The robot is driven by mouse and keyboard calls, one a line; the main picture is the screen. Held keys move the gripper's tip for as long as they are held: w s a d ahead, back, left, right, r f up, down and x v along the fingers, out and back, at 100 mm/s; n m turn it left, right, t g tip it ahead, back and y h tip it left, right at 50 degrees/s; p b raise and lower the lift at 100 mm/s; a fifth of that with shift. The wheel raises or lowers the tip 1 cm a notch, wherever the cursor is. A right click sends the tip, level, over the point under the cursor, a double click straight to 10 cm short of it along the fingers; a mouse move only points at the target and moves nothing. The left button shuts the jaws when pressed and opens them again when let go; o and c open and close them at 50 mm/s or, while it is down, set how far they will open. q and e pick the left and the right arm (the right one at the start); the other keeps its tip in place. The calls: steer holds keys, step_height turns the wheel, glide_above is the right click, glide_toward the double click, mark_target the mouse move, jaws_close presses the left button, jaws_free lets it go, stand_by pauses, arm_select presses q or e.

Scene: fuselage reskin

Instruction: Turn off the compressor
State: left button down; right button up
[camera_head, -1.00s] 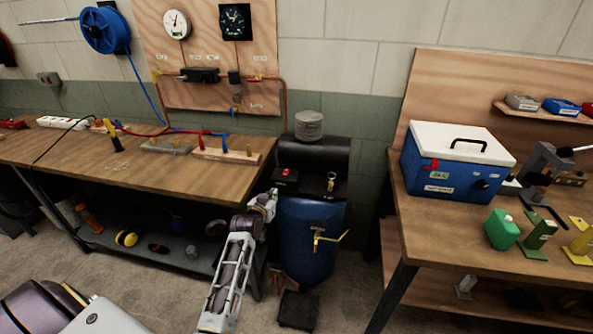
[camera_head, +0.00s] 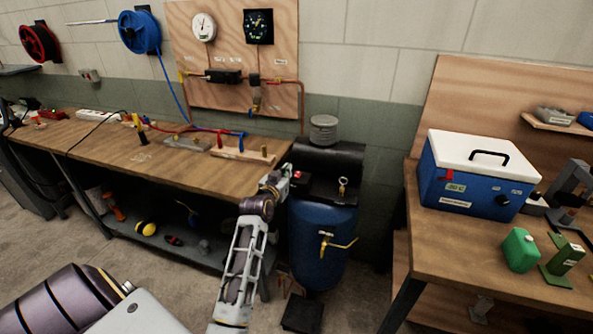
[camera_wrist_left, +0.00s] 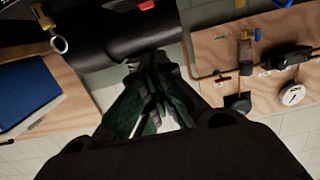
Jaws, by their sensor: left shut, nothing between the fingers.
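The compressor (camera_head: 322,240) has a blue tank with a black motor housing on top and stands between the two benches. A red switch (camera_head: 301,178) sits on the left of its dark top panel. It also shows at the top edge of the wrist view (camera_wrist_left: 147,4). My left gripper (camera_head: 284,172) is at the compressor's left upper side, just left of the switch. In the wrist view its dark green fingers (camera_wrist_left: 156,62) are together and empty, in front of the black housing. I cannot tell whether they touch anything. My right gripper is not in view.
A wooden bench (camera_head: 180,172) with hoses and fittings is at left. Another bench (camera_head: 450,250) with a blue cooler (camera_head: 465,185) is at right. A ring-topped brass valve (camera_head: 343,187) and a yellow-handled tap (camera_head: 338,243) stick out of the compressor.

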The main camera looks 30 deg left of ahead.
arm_select(q)
glide_above(296, 175)
steer(key=s, duration=0.3)
steer(key=shift+d+f, duration=0.45)
steer(key=shift+x, duration=1.05)
steer(key=f, duration=0.3)
steer(key=shift+w+a+f, duration=0.1)
steer(key=shift+w+f, duration=0.15)
steer(key=shift+f, duration=0.3)
steer(key=shift+w, duration=0.1)
steer(key=shift+p, duration=0.65)
steer(key=shift+w+f+g+p, duration=0.1)
steer(key=shift+g+p, duration=0.2)
steer(key=shift+p, duration=0.15)
steer(key=shift+f+p, duration=0.1)
steer(key=shift+p, duration=0.25)
steer(key=shift+f, duration=0.1)
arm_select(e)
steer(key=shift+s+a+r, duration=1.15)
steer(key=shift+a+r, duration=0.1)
